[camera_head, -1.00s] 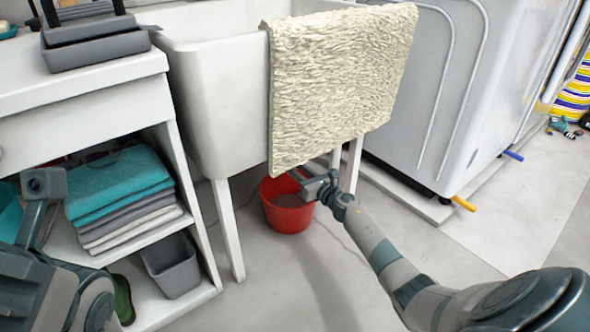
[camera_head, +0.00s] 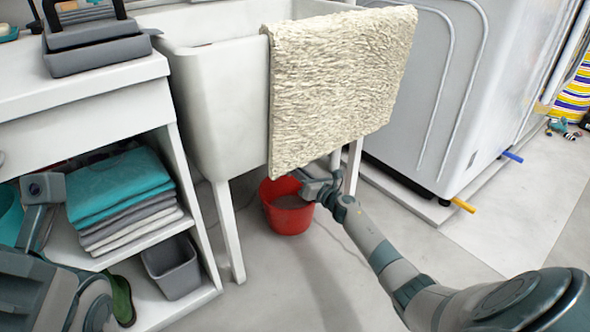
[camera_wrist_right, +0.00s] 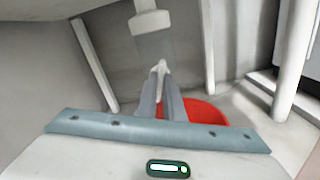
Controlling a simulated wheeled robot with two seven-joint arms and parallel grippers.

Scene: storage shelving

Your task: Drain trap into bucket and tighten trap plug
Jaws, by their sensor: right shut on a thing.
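A red bucket (camera_head: 287,222) stands on the floor under the white sink (camera_head: 205,110); its rim also shows in the right wrist view (camera_wrist_right: 208,112). My right gripper (camera_wrist_right: 163,76) is under the sink, above the bucket, shut on a small pale piece (camera_wrist_right: 161,66) that may be the trap plug. A white pipe end (camera_wrist_right: 151,20), likely part of the trap, hangs above the fingertips. In the head view the trap is hidden by the sink and rug, and the right gripper (camera_head: 306,180) is partly covered. My left gripper (camera_head: 43,187) is raised near the shelf; its jaws are unclear.
A cream rug (camera_head: 335,85) hangs over the sink's front edge. Sink legs (camera_head: 228,230) stand beside the bucket. A shelf unit with folded towels (camera_head: 120,195) and a grey bin (camera_head: 172,266) is at left, a white appliance (camera_head: 480,90) at right. The front floor is clear.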

